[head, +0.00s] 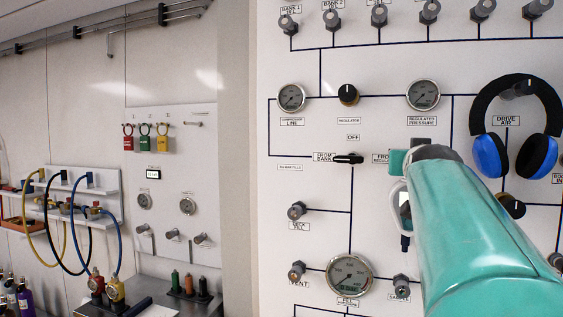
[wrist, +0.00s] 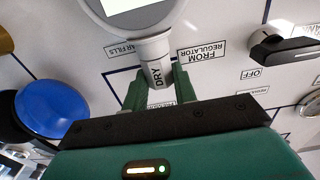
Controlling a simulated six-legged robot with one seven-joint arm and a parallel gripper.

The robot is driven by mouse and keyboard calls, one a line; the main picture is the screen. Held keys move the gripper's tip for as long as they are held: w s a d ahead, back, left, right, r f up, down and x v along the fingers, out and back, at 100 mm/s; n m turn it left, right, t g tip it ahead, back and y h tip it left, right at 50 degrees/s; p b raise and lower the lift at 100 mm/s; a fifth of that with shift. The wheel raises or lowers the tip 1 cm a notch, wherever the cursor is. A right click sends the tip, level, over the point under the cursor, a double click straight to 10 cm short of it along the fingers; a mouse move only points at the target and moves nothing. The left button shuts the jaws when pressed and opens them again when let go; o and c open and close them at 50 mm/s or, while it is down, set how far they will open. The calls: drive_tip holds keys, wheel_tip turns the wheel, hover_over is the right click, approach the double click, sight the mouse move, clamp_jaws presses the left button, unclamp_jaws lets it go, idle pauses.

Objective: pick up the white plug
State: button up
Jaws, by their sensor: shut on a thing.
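The white plug (wrist: 154,50) is a pale cylindrical piece marked "DRY", joined to a rounded grey-white body with a bright face at the top of the wrist view. My gripper (wrist: 159,88) is shut on its lower end, one green finger on each side. In the head view my gripper (head: 398,160) is at the panel, right of the "FROM BANK" valve, largely hidden by my arm. A white piece with a dark face (head: 404,205) shows just below it. Whether the plug touches the panel cannot be told.
The white panel (head: 330,180) carries gauges, valves and knobs close around my gripper. A black selector handle (head: 347,159) is just left. Blue earmuffs (head: 518,130) hang at the right. Hoses (head: 75,220) and a grey bench stand at the far left.

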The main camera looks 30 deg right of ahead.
drive_tip(key=shift+r, duration=0.25)
drive_tip(key=shift+r, duration=1.3)
